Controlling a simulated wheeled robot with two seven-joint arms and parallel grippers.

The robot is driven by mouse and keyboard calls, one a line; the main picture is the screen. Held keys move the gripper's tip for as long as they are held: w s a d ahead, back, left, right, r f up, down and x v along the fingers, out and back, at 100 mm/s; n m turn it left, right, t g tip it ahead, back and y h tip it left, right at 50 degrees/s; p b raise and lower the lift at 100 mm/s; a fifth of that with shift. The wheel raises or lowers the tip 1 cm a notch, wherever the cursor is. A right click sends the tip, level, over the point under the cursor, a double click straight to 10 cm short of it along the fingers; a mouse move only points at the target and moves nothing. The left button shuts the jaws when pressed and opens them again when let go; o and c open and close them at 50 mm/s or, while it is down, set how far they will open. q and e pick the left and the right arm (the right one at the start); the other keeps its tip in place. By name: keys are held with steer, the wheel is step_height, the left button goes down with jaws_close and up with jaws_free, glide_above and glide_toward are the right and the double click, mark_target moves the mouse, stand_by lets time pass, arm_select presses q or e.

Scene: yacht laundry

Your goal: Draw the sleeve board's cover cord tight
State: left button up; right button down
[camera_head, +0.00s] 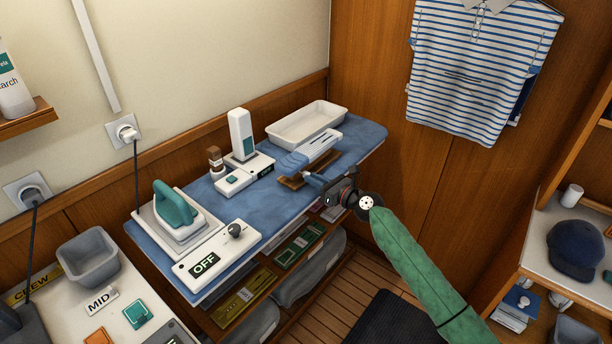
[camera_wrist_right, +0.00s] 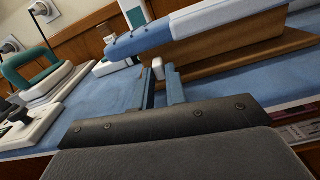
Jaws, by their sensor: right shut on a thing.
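The sleeve board (camera_head: 308,156) lies at the far right part of the blue ironing surface. Its cover is part blue, part white, on a wooden base. In the right wrist view, the sleeve board (camera_wrist_right: 232,48) spans the upper right, its blue end toward the left. My right gripper (camera_head: 309,179) reaches in from the right, at the board's near end. In the wrist view its blue fingers (camera_wrist_right: 162,88) are shut on a small white cord end (camera_wrist_right: 158,68) below the cover. The cord itself is too small to make out. My left gripper is not in view.
A white tray (camera_head: 306,124) stands behind the sleeve board.

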steer(key=shift+p+v, duration=0.7)
steer(key=shift+v, duration=2.25)
steer(key=c, duration=1.5)
jaws_free()
steer(key=shift+o, duration=0.2)
steer(key=v, duration=0.6)
